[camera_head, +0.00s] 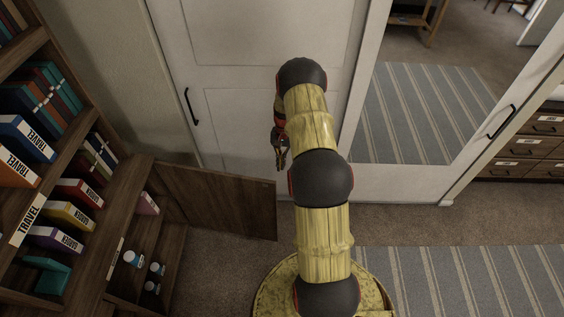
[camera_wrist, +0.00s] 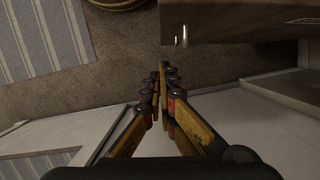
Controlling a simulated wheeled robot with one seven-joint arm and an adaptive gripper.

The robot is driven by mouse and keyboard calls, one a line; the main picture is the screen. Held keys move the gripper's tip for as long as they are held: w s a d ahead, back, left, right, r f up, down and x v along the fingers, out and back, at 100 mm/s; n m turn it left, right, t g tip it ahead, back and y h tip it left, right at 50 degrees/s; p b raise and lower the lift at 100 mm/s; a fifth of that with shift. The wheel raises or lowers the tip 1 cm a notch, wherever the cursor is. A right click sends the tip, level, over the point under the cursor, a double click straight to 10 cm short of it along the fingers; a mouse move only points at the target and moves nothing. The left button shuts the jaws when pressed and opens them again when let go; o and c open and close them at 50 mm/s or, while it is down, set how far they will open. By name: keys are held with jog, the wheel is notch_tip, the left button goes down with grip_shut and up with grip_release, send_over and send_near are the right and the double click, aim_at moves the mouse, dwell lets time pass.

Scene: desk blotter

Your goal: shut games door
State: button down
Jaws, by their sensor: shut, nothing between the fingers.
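A dark brown wooden door (camera_head: 222,200) stands swung open from the lower part of the bookcase at the left; I cannot read a games label on it. In the wrist view the door (camera_wrist: 245,22) spans the top right, with a small metal knob (camera_wrist: 182,38) near its left end. My gripper (camera_head: 281,164) hangs from the arm beyond the door's free edge, with the white wall door behind it. In the wrist view my gripper (camera_wrist: 164,68) has its fingers together and empty, a little below the knob in the picture and seemingly apart from it.
The bookcase (camera_head: 118,215) holds books, binders and, in its low compartment, several small white-and-blue containers (camera_head: 133,259). A white closed door (camera_head: 245,120) with a black handle is behind. A mirror panel (camera_head: 425,110) stands at right. Carpet (camera_head: 225,265) lies clear below the open door.

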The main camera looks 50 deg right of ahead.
jog(key=s+a+f+b, duration=0.1)
jog(key=s+a+f, duration=0.1)
jog(key=a+f, duration=0.2)
jog(key=shift+s+a+f+b, duration=0.3)
jog(key=shift+s+a+f, duration=0.1)
jog(key=shift+f, duration=0.3)
